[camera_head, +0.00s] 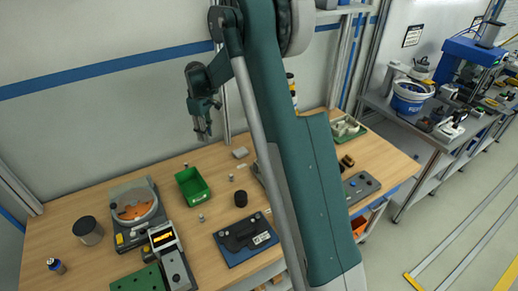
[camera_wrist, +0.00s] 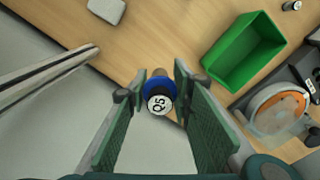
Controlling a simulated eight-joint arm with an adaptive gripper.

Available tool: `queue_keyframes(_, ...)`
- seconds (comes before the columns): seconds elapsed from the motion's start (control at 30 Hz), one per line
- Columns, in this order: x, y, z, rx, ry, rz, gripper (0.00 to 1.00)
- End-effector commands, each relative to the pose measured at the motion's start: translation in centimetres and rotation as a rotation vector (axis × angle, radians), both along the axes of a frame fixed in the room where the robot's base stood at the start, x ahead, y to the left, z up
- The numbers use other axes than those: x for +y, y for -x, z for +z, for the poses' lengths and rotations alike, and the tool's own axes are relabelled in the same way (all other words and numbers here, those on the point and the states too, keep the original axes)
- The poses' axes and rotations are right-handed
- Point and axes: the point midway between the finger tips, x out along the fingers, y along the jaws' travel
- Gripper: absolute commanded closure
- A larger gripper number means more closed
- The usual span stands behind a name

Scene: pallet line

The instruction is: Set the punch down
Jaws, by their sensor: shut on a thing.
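My gripper (camera_head: 203,124) is raised above the back part of the wooden workbench (camera_head: 75,206), its fingers pointing down. In the wrist view my gripper (camera_wrist: 159,86) is closed around the punch (camera_wrist: 159,104). In the head view I cannot make out the punch clearly at the fingers.
A green bin (camera_head: 195,195) stands on the bench right of a grey machine with an orange disc (camera_head: 134,208). Nearby are a dark cylinder (camera_head: 241,198), a dark blue pad (camera_head: 236,260) and a grey can (camera_head: 88,231). Bare wood shows between them.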

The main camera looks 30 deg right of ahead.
Motion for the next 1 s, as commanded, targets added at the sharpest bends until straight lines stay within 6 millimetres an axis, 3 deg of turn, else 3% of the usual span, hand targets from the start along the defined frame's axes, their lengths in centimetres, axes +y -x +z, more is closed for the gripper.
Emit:
queue_keyframes(0.1,-4.2,-0.5,0.0,0.0,0.0,-0.063,0.92)
queue_keyframes(0.6,-20.6,-0.2,-0.2,0.0,0.0,-0.309,0.92)
queue_keyframes(0.9,-27.1,0.8,-0.2,0.0,0.0,-0.406,0.92)
queue_keyframes(1.0,-27.5,0.8,-1.5,0.0,0.0,-0.413,0.92)
